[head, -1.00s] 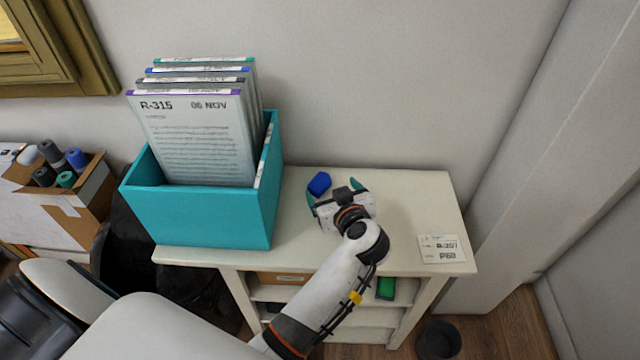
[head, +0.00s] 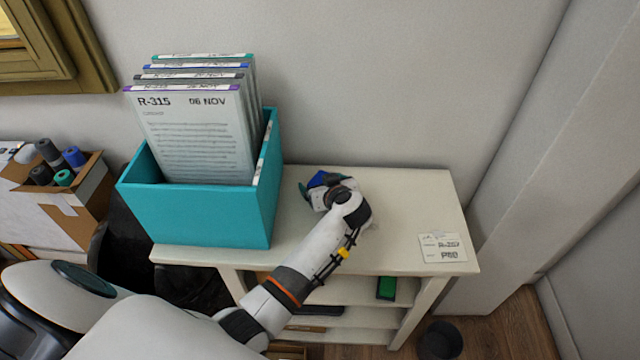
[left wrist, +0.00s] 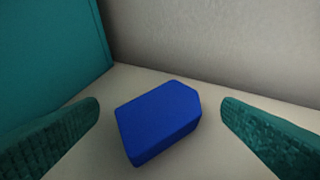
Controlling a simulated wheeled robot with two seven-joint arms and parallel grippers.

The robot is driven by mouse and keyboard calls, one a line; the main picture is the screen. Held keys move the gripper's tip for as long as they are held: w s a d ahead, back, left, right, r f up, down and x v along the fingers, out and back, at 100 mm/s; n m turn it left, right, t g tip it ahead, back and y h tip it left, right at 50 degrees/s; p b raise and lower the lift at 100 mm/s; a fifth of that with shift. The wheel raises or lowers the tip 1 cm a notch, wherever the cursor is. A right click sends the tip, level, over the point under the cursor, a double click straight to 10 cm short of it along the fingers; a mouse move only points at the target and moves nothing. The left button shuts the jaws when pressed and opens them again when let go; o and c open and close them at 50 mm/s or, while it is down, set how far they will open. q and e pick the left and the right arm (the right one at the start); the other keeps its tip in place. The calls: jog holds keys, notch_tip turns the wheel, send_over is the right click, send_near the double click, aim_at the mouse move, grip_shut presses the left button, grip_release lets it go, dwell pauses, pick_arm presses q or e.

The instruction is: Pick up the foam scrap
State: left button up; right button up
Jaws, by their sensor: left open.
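The foam scrap (left wrist: 160,120) is a small blue block with a cut corner, lying on the white shelf top. In the left wrist view it sits between the two teal fingertips of my left gripper (left wrist: 160,125), with a gap on both sides. In the head view the scrap (head: 318,180) is partly hidden by my left gripper (head: 318,186), which is open and low at the shelf's back, right of the teal box. My right gripper is not seen.
A teal box (head: 195,218) with several upright document folders (head: 195,130) stands left of my gripper. The wall is close behind the scrap. A white label card (head: 442,247) lies at the right front of the shelf unit top (head: 410,210); the surface between is clear.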

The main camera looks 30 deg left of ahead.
pick_arm(q)
jog(key=shift+w+a+f, duration=0.3)
jog(key=shift+w+a, duration=0.05)
jog(key=shift+a, duration=0.05)
jog(key=c, duration=1.1)
jog(key=shift+o, duration=0.2)
